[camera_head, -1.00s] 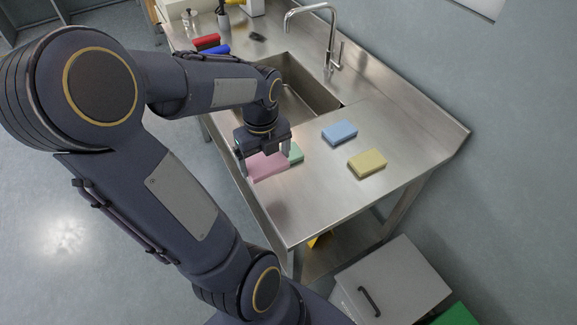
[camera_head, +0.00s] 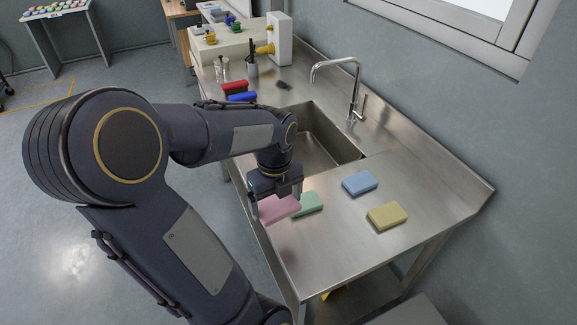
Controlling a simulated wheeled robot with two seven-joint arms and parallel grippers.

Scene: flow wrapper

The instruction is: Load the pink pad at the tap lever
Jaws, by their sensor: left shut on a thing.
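My left gripper (camera_head: 277,203) is shut on the pink pad (camera_head: 279,211), with a finger at either side of it, over the left part of the steel counter. The pad seems slightly above the counter, close to the green pad (camera_head: 308,204), which it partly overlaps in the picture. The tap (camera_head: 354,90) stands behind the sink, and its thin lever (camera_head: 363,106) rises just right of the spout's base. The lever is well behind and to the right of my gripper. My right gripper is out of view.
A blue pad (camera_head: 360,183) and a yellow pad (camera_head: 387,216) lie on the counter (camera_head: 330,250) to the right. The sink (camera_head: 322,145) opens behind my gripper.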

